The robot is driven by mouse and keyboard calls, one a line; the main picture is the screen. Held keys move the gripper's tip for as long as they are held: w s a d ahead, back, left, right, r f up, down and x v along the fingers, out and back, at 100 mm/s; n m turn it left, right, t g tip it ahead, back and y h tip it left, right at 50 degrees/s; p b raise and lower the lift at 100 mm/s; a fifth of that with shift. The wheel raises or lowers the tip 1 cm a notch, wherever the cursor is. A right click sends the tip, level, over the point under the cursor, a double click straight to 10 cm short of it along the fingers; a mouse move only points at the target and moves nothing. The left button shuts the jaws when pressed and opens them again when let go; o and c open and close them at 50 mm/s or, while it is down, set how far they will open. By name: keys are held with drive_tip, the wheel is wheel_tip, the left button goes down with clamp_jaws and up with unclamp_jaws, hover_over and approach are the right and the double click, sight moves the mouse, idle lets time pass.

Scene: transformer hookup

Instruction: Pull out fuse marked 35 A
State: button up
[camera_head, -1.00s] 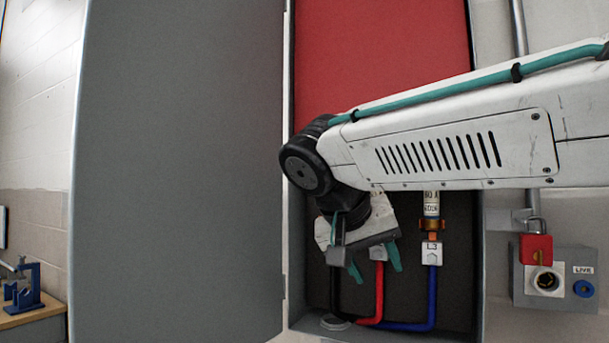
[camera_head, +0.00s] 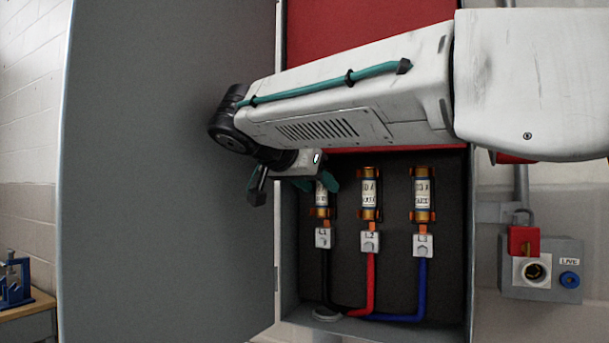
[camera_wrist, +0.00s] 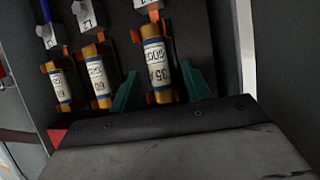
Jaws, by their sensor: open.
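The fuse marked 35 A (camera_wrist: 156,62) is a brass-ended cartridge with a white label, seated in orange clips. It is the left fuse (camera_head: 321,199) in the head view, above the terminal marked L1 (camera_head: 323,238), its upper part hidden by my gripper. My gripper (camera_head: 296,184) is open and empty in front of the cabinet's left side. In the wrist view its green fingertips (camera_wrist: 160,88) lie one on each side of the 35 A fuse. I cannot tell how deep they reach or whether they touch it.
Two more fuses stand beside it, the middle one (camera_head: 369,195) above L2 and the right one (camera_head: 422,195). Black, red and blue cables run below. The open grey door (camera_head: 165,200) stands close left of my gripper. A red padlock (camera_head: 523,240) hangs by a LIVE box (camera_head: 541,272).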

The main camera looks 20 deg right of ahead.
drive_tip(key=shift+w+d+f, duration=0.25)
drive_tip(key=shift+d, duration=0.15)
drive_tip(key=shift+c, duration=0.3)
clamp_jaws()
drive_tip(key=c, duration=0.6)
unclamp_jaws()
drive_tip(key=shift+c, duration=0.2)
clamp_jaws()
drive_tip(key=shift+s+a, duration=0.2)
drive_tip(key=shift+a, duration=0.05)
drive_tip(key=shift+s+a, duration=0.45)
